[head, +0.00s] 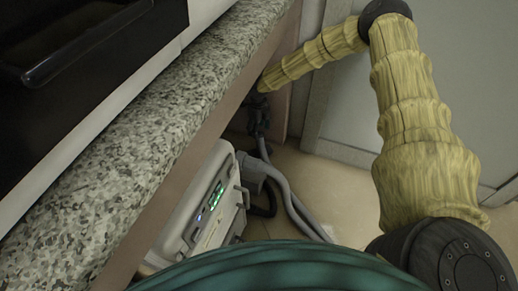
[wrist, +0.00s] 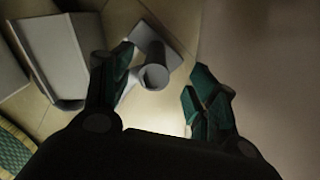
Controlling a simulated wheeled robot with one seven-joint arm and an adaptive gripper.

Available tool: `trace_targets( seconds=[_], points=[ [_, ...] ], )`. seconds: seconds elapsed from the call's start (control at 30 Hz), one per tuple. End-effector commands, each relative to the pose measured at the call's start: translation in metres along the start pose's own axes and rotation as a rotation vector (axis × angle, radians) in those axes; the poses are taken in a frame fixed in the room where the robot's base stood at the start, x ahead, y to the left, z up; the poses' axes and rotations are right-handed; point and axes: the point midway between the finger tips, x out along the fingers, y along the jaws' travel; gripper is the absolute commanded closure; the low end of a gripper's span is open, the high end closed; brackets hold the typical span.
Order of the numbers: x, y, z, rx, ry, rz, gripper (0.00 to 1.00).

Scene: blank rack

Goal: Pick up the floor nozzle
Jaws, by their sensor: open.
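The grey floor nozzle (wrist: 154,77) shows in the wrist view, with a round tube end facing the camera and a flatter grey part behind it. My gripper (wrist: 164,72) is open, with one green-padded finger on each side of the nozzle's tube. The tube lies closer to the left finger, which overlaps its edge; I cannot tell whether they touch. There is a gap to the right finger. In the head view my gripper (head: 258,122) is small and dark, low beside the counter's end. I cannot make out the nozzle clearly there.
A speckled counter (head: 150,110) runs along the left, close to my arm. A white appliance with green lights (head: 197,205) stands below it, with grey hoses (head: 292,205) beside it. A grey box-like piece (wrist: 58,62) lies left of the nozzle. Tiled floor (head: 335,185) is open at right.

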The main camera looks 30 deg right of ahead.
Motion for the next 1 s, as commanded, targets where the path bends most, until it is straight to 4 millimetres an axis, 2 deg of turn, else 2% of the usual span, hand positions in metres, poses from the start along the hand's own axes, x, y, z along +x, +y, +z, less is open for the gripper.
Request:
trace_targets(
  seconds=[0.03,0.1,0.37,0.8,1.0],
  points=[
    [0.013,0.000,-0.001,0.000,0.002,0.000,0.41],
    [0.021,0.000,-0.001,0.001,0.002,0.000,0.41],
    [0.032,0.000,-0.001,0.000,0.000,0.000,0.41],
    [0.074,0.004,-0.008,0.000,0.000,0.000,0.41],
    [0.078,0.003,-0.007,0.000,-0.001,0.000,0.41]
  ],
)
